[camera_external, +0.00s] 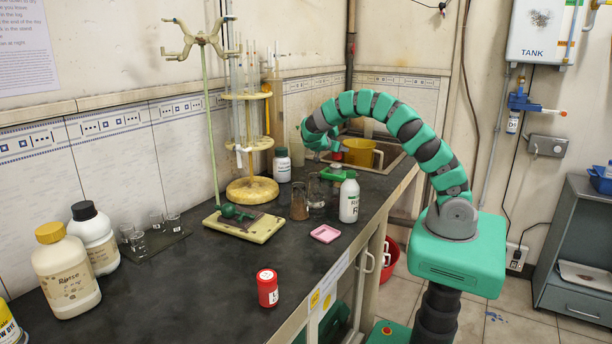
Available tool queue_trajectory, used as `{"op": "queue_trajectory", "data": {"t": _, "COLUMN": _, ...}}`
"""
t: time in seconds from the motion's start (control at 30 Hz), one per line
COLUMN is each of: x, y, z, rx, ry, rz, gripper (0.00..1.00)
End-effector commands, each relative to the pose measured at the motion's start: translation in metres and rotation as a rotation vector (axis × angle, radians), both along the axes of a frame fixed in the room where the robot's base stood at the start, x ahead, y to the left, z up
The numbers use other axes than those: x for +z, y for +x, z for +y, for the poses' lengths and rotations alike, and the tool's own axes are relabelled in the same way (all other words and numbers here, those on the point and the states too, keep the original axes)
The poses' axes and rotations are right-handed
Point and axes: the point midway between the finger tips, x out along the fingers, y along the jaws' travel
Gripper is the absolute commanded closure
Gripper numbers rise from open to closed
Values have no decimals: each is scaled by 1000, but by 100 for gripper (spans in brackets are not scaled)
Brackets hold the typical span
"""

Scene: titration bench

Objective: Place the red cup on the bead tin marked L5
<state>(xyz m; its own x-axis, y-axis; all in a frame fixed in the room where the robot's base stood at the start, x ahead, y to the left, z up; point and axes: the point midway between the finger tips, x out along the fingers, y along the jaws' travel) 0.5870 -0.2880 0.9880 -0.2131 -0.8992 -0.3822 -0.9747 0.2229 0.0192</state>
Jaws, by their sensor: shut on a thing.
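My gripper (333,150) is at the far end of the bench, beside the sink, and is small and partly hidden by my arm. It is shut on a small red thing (337,156), which appears to be the red cup; only part of it shows. A red tin (267,288) with a white label stands upright near the bench's front edge. Its label shows an L, but the rest is too small to read. The gripper is well behind the tin and to its right.
White bottles (65,272) stand at left. Bench around the tin is clear.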

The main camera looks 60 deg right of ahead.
Motion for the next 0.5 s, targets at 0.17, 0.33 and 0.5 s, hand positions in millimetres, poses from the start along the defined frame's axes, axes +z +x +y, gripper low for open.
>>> {"op": "queue_trajectory", "data": {"t": 0.17, "x": -8, "y": 4, "z": -3, "rx": -1, "ry": 0, "rz": 1, "gripper": 77}}
{"op": "queue_trajectory", "data": {"t": 0.33, "x": -32, "y": 4, "z": -3, "rx": -1, "ry": -2, "rz": 4, "gripper": 77}}
{"op": "queue_trajectory", "data": {"t": 0.5, "x": -36, "y": 4, "z": -2, "rx": -1, "ry": -1, "rz": 1, "gripper": 77}}
